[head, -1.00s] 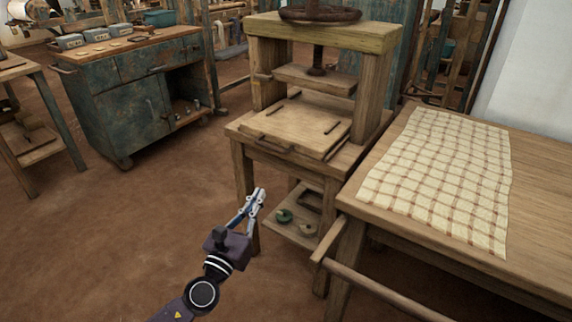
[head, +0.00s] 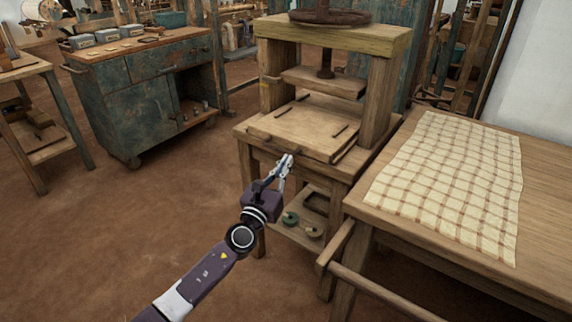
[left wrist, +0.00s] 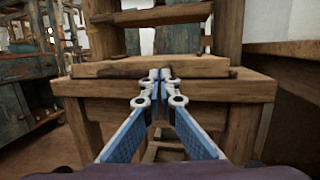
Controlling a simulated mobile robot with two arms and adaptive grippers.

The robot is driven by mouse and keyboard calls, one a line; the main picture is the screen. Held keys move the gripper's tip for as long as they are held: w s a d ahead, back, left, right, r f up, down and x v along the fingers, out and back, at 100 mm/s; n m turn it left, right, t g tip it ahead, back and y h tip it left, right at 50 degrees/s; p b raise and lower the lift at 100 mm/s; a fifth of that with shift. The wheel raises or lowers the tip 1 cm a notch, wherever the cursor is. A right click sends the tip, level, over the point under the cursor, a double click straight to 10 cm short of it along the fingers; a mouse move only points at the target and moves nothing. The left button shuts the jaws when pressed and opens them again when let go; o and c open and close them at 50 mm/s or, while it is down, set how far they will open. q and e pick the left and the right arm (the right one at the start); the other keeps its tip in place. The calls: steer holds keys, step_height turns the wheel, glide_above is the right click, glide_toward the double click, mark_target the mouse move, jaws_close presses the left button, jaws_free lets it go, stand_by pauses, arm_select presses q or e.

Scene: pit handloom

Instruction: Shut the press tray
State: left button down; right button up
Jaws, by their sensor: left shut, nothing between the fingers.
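The press tray (head: 314,126) is a flat wooden board with dark strips on top, lying on the bed of the wooden press (head: 386,97). Its front edge sticks out towards me from under the raised pressing plate (head: 322,82). In the left wrist view the tray's front edge (left wrist: 205,66) shows straight ahead. My left gripper (head: 288,158) is shut and empty, just in front of the tray's front edge. In the left wrist view its fingertips (left wrist: 160,76) meet at the tray front; I cannot tell whether they touch it. My right gripper is not in view.
A table with a checked cloth (head: 450,180) stands to the right of the press. A blue-green cabinet (head: 150,100) stands at the back left. A lower shelf (head: 290,235) of the press holds small rolls. The brown floor at the left is clear.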

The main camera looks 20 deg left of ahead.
arm_select(q)
steer(key=shift+w, duration=0.2)
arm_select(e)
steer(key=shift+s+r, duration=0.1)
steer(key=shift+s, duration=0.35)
arm_select(q)
steer(key=w, duration=0.1)
steer(key=w+d+b, duration=0.1)
steer(key=w+b, duration=0.1)
steer(key=w, duration=0.1)
steer(key=shift+d+f, duration=0.1)
steer(key=shift+d, duration=0.15)
steer(key=shift+w, duration=0.15)
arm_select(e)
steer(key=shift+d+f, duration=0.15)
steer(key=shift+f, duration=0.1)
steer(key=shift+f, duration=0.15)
